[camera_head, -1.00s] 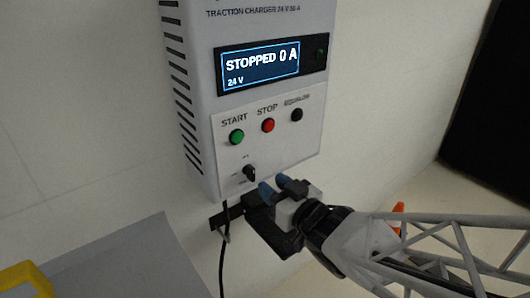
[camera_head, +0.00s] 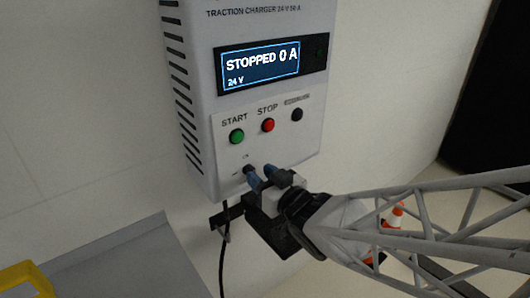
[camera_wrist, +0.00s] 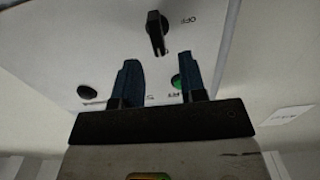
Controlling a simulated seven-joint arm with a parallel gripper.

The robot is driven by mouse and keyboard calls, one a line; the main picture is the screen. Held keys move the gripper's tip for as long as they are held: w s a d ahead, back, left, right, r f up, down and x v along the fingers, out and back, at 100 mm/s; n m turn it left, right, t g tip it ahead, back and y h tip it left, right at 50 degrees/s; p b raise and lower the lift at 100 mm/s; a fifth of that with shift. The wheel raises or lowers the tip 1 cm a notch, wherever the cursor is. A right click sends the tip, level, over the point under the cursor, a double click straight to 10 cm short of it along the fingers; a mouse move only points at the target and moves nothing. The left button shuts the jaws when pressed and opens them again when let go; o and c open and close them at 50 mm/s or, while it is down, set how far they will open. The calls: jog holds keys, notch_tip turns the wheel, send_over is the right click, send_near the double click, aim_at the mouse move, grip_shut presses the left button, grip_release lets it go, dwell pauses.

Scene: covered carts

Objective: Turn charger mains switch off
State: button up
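The charger (camera_head: 262,110) is a pale wall box whose display reads "STOPPED 0 A, 24 V". Its mains switch is a black rotary knob (camera_head: 249,169), low on the front panel, partly hidden by my gripper in the head view. In the wrist view the knob (camera_wrist: 157,32) lies beyond the fingertips, between their lines, with "OFF" printed beside it. My gripper (camera_head: 266,177) has blue fingertips, spread apart with nothing between them. The fingers (camera_wrist: 162,78) also show apart in the wrist view. Whether a fingertip touches the knob is unclear.
Above the knob are a green START button (camera_head: 236,136), a red STOP button (camera_head: 268,125) and a black button (camera_head: 296,114). A black cable (camera_head: 222,265) hangs below the charger. A grey surface with a yellow object (camera_head: 25,278) is at lower left. An orange-white cone (camera_head: 395,215) stands behind my arm.

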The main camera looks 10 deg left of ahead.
aim_at(254, 170)
jog(key=shift+x, duration=1.75)
jog(key=shift+c, duration=0.4)
grip_shut()
